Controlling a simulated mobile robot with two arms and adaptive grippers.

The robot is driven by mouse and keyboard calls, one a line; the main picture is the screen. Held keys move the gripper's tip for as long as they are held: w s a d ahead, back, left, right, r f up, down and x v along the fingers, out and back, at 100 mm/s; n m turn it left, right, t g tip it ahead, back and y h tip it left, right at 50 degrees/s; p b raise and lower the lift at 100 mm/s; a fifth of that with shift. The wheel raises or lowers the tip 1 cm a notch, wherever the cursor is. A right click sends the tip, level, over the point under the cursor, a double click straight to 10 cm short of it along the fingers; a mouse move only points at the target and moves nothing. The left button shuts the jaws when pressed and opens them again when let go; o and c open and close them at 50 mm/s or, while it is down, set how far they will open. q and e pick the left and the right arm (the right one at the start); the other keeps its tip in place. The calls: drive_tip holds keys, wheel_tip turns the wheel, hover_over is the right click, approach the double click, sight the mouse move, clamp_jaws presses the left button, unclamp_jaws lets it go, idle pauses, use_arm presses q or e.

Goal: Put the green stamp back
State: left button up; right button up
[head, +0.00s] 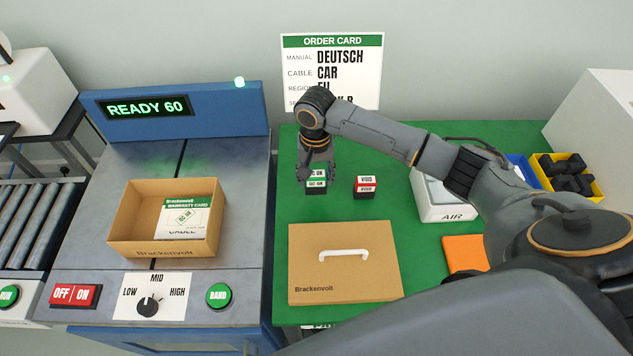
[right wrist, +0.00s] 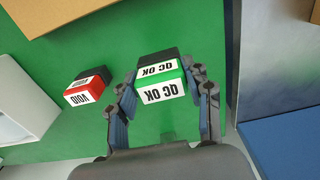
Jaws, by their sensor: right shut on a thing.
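The green stamp (head: 316,187), marked QC OK, is between the fingers of my right gripper (head: 316,174) at the far part of the green mat. In the right wrist view the green stamp (right wrist: 161,92) sits upright between both fingers of the right gripper (right wrist: 163,95), which is shut on it. I cannot tell whether its base touches the mat. The red VOID stamp (head: 366,187) stands just to the right in the head view; it also shows in the right wrist view (right wrist: 84,90). My left gripper is not in view.
An order card (head: 332,72) stands behind.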

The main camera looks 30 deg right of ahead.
sight(316, 185)
drive_tip(key=shift+w+d+f, duration=0.25)
drive_tip(key=shift+w+f, duration=0.05)
drive_tip(key=shift+f, duration=0.15)
wheel_tip(316, 185, down, 3)
drive_tip(key=shift+f, duration=0.1)
drive_tip(key=o, duration=0.9)
drive_tip(key=shift+f, duration=0.1)
wheel_tip(316, 185, up, 12)
drive_tip(key=shift+r, duration=0.2)
